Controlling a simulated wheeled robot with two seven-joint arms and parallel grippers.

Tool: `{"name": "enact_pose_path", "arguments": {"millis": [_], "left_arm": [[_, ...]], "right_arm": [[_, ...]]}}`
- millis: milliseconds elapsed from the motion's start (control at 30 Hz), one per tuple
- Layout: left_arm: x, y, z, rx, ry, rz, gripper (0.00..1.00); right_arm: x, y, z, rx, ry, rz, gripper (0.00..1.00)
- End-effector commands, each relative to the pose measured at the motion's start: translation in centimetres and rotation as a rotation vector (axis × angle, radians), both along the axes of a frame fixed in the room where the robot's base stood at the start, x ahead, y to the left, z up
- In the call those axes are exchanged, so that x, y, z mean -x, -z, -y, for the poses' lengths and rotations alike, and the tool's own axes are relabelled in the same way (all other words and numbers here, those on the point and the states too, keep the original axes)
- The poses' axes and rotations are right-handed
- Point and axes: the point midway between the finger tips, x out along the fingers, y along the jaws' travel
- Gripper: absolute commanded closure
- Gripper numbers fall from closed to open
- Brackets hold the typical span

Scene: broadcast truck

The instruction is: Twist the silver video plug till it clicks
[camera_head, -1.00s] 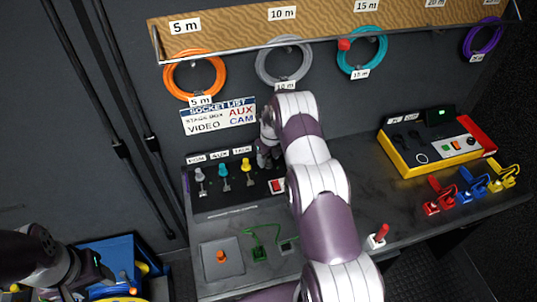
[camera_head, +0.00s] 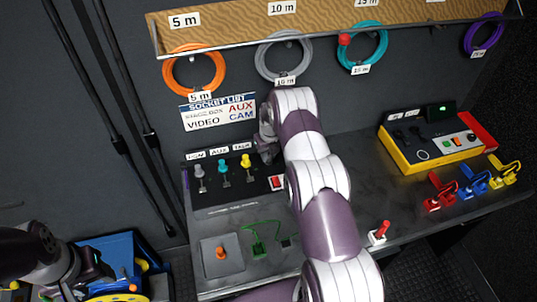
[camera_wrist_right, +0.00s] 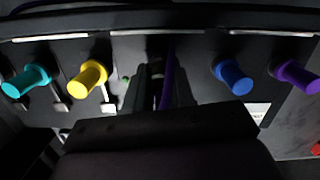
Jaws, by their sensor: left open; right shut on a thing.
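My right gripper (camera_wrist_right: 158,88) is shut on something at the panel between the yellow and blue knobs. The silver video plug itself is not clearly visible; the dark fingers and wrist cover what they hold. A thin purple strand (camera_wrist_right: 168,75) shows at the fingers. In the head view my right gripper (camera_head: 268,150) is at the back panel, partly hidden by my arm. My left gripper (camera_head: 92,268) is at the lower left, away from the panel, over a blue bin; its fingertips are hard to make out.
The yellow knob (camera_wrist_right: 87,78) and blue knob (camera_wrist_right: 233,77) flank the right gripper, with a teal knob (camera_wrist_right: 25,80) and purple knob (camera_wrist_right: 296,77) further out. A red switch (camera_head: 277,182) is just below. A yellow console (camera_head: 432,143) stands right. The blue bin (camera_head: 122,247) is lower left.

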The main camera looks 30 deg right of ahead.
Motion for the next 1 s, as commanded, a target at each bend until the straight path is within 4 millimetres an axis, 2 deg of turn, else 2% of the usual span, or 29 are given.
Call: {"name": "enact_pose_path", "arguments": {"millis": [133, 367, 400, 467, 800, 867, 1000], "left_arm": [[0.0, 0.3, 0.0, 0.000, 0.000, 0.000, 0.47], [0.0, 0.2, 0.0, 0.000, 0.000, 0.000, 0.47], [0.0, 0.2, 0.0, 0.000, 0.000, 0.000, 0.47], [0.0, 0.2, 0.0, 0.000, 0.000, 0.000, 0.47], [0.0, 0.4, 0.0, 0.000, 0.000, 0.000, 0.47], [0.0, 0.6, 0.0, 0.000, 0.000, 0.000, 0.47], [0.0, 1.4, 0.0, 0.000, 0.000, 0.000, 0.47]], "right_arm": [[0.0, 0.1, -0.1, -0.001, 0.064, -0.001, 0.99], [0.0, 0.0, -0.1, -0.001, 0.070, -0.001, 0.99], [0.0, 0.0, -0.1, 0.000, 0.069, -0.001, 0.67], [0.0, 0.0, -0.1, 0.000, 0.069, -0.001, 0.48], [0.0, -0.3, 0.0, 0.000, 0.069, 0.001, 0.47], [0.0, -0.9, 0.0, 0.001, 0.070, 0.002, 0.47], [0.3, -3.8, 0.0, 0.001, 0.069, 0.004, 0.47]]}}
